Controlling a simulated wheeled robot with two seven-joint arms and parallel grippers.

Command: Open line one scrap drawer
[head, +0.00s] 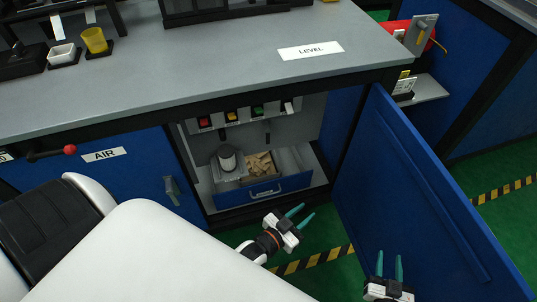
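The scrap drawer (292,183) is low inside the open cabinet, with a blue front and a pale bar handle (265,193). Beige scraps (261,164) show behind its front; I cannot tell how far it is pulled out. My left gripper (306,211) is in front of the cabinet, to the right of and below the handle in the picture, with its teal fingers apart and nothing between them. My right gripper (389,257) is at the lower right in front of the open door, its fingers apart and empty.
The blue cabinet door (405,190) stands wide open on the right. A grey worktop (210,70) overhangs the cabinet. A roll on a plate (227,158) sits left of the scraps, below several coloured switches (231,116). Green floor lies between cabinet and door.

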